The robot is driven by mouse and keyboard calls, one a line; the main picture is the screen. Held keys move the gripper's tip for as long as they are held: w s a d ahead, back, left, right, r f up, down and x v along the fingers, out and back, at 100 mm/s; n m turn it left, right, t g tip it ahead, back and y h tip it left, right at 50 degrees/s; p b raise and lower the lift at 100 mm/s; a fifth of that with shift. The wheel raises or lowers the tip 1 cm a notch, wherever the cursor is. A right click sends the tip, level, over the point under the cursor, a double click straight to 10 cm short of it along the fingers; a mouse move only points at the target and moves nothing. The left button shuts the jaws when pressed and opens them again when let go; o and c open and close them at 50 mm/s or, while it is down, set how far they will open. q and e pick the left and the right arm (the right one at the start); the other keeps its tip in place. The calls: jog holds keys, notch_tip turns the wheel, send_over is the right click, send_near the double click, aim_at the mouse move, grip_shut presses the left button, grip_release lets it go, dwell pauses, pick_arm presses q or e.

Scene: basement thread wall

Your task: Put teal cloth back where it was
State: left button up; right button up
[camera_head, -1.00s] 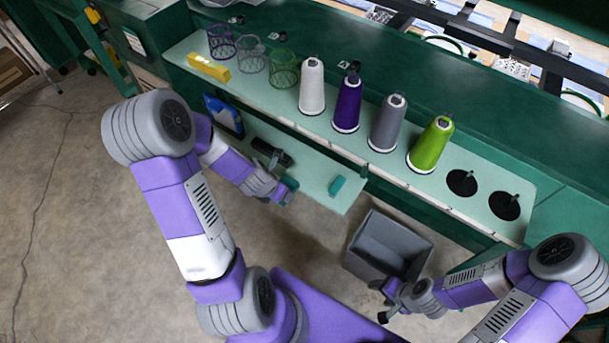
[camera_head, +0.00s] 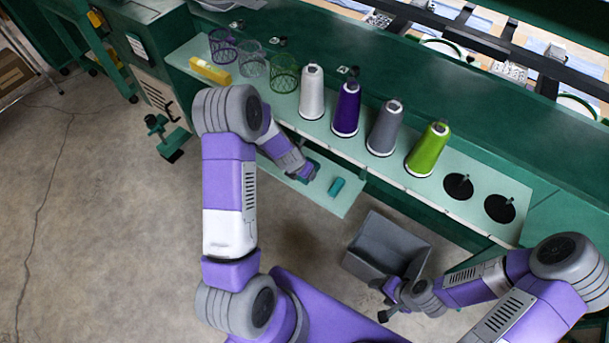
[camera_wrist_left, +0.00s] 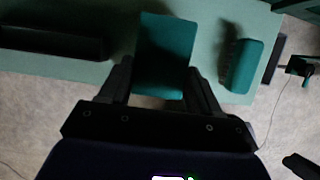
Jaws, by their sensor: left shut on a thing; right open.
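The teal cloth (camera_wrist_left: 165,45) is a flat teal piece between the fingers of my left gripper (camera_wrist_left: 160,75) in the left wrist view. The cloth lies over or just above the pale green lower shelf (camera_head: 338,205); I cannot tell whether it touches. In the head view my left gripper (camera_head: 306,174) is over this shelf and mostly hides the cloth. A smaller teal block (camera_head: 336,187) lies on the shelf just right of the gripper; it also shows in the left wrist view (camera_wrist_left: 246,65). My right gripper (camera_head: 387,303) is open and empty by the grey bin.
Thread cones in white (camera_head: 312,92), purple (camera_head: 346,108), grey (camera_head: 385,128) and green (camera_head: 428,150) stand on the upper shelf. Mesh cups (camera_head: 254,70) and a yellow block (camera_head: 210,72) are left of them. The grey bin (camera_head: 385,248) stands below. A dark item (camera_wrist_left: 50,42) lies left of the cloth.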

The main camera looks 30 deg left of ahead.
pick_arm(q)
jog(key=x, duration=0.1)
jog(key=b+x, duration=0.1)
jog(key=x, duration=0.1)
jog(key=shift+s+f, duration=0.1)
jog(key=shift+s, duration=0.25)
jog(key=shift+w+f, duration=0.1)
jog(key=shift+w, duration=0.1)
pick_arm(e)
jog(key=shift+f, duration=0.85)
pick_arm(q)
jog(key=o, duration=1.1)
